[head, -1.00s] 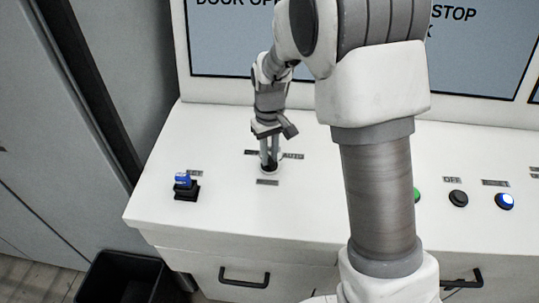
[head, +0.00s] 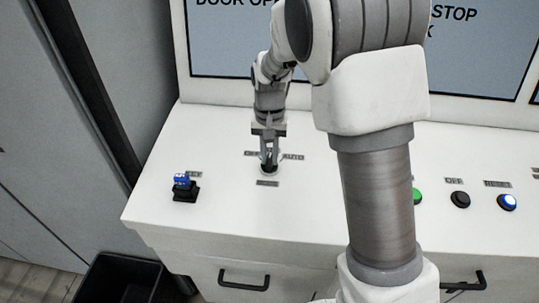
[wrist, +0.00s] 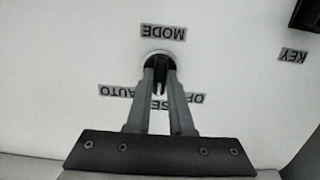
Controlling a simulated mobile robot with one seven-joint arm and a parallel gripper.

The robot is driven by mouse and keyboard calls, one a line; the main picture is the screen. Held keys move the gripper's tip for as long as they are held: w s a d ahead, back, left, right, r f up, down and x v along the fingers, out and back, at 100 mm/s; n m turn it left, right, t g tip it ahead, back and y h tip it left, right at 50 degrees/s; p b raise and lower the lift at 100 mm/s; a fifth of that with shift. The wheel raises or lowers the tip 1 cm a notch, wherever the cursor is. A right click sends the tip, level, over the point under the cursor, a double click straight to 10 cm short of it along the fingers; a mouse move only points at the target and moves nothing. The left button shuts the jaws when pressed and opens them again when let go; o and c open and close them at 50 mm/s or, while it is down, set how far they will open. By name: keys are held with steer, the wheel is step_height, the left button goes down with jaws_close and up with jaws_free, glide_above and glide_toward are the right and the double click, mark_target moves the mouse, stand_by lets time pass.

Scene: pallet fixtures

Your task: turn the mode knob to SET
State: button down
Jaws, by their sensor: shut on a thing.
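The mode knob (head: 268,171) is a small dark knob in a round seat on the white console's sloped top. In the wrist view the knob (wrist: 160,64) shows between the fingertips, and its dark bar seems to run towards the SET label, though the fingers partly hide it. My gripper (wrist: 160,75) is shut on the knob from above; it also shows in the head view (head: 268,162). In the wrist view the MODE label (wrist: 163,33), the AUTO label (wrist: 120,91) and the partly hidden SET label (wrist: 157,103) appear upside down.
A blue-topped key switch (head: 184,187) stands left of the knob. A green button (head: 417,196), a black button (head: 460,199) and a lit blue button (head: 507,202) are on the right. A display panel (head: 230,50) rises behind. A black bin (head: 125,280) stands on the floor.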

mark_target(270, 159)
stand_by(0.3)
steer(key=c, duration=0.8)
jaws_free()
steer(key=shift+r, duration=0.15)
step_height(270, 159, up, 17)
steer(key=shift+b, duration=0.35)
steer(key=shift+r, duration=0.1)
